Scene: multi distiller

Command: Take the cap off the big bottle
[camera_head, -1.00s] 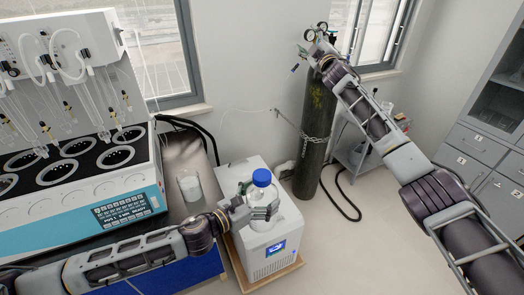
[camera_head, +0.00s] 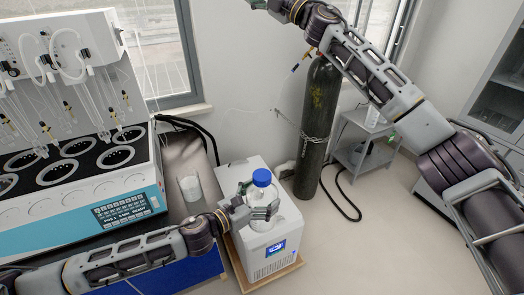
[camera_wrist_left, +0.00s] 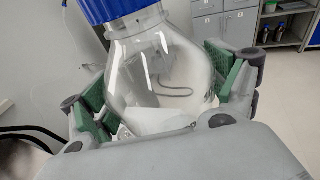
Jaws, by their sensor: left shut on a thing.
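The big bottle (camera_head: 284,218) is clear glass with a blue screw cap (camera_head: 262,177) on its neck. It stands upright on the white box unit. My left gripper (camera_head: 260,204) is shut around the bottle's body, below the cap. In the left wrist view, its green pads press on both sides of the clear bottle (camera_wrist_left: 160,75), and the blue cap (camera_wrist_left: 115,9) shows at the top edge. My right gripper (camera_head: 257,4) is high at the top edge, mostly cut off, well above the bottle and empty as far as I see; its jaws cannot be judged.
The white box unit (camera_head: 238,170) has a blue display. A beaker (camera_head: 190,188) stands on the dark bench left of it, beside the multi-place distiller (camera_head: 130,205). A dark gas cylinder (camera_head: 318,120) is chained at the wall, near a small grey cart (camera_head: 372,160).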

